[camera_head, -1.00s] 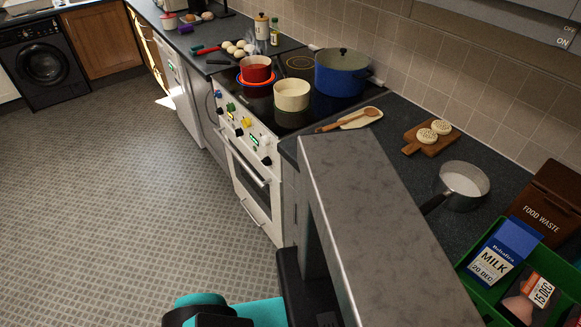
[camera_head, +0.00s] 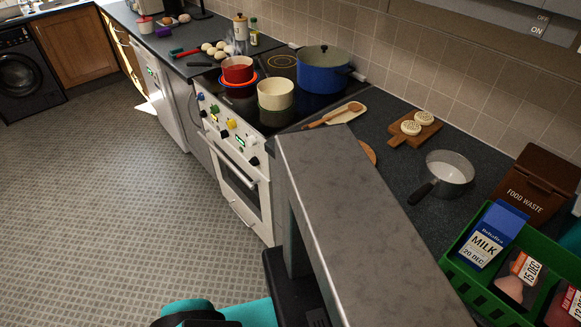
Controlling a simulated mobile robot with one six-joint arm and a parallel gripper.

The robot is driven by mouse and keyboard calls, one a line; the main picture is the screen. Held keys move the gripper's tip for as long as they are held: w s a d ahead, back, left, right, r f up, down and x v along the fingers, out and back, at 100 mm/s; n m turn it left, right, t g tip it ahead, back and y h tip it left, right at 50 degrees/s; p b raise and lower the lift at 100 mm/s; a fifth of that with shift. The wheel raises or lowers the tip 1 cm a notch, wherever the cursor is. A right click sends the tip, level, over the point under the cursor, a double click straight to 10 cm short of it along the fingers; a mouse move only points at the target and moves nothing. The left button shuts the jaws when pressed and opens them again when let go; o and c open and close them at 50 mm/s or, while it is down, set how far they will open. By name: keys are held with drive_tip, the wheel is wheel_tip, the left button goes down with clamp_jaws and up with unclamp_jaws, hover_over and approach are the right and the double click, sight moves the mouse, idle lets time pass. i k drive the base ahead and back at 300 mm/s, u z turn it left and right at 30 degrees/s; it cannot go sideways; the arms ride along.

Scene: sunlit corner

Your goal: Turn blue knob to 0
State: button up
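The blue knob (camera_head: 201,97) is small, at the far left end of the white cooker's (camera_head: 246,192) front control panel. Other knobs, including a yellow one (camera_head: 231,124), sit along the same panel with small lit displays. The blue knob's pointer and setting are too small to read. My gripper is not in view. A grey beam and teal and black parts at the bottom look like parts of my own body, well to the near right of the knob, and nothing of mine touches the panel.
A red pot (camera_head: 237,70), a cream pot (camera_head: 275,94) and a blue lidded pot (camera_head: 324,72) stand on the hob. A saucepan (camera_head: 446,174) and a green crate (camera_head: 463,268) are on the right counter. The tiled floor (camera_head: 110,200) before the cooker is clear.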

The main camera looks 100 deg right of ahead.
sight(201, 97)
drive_tip(key=z, duration=0.1)
drive_tip(key=i, duration=1.3)
drive_tip(key=z, duration=0.75)
drive_tip(key=k, duration=0.2)
drive_tip(key=z, duration=3.1)
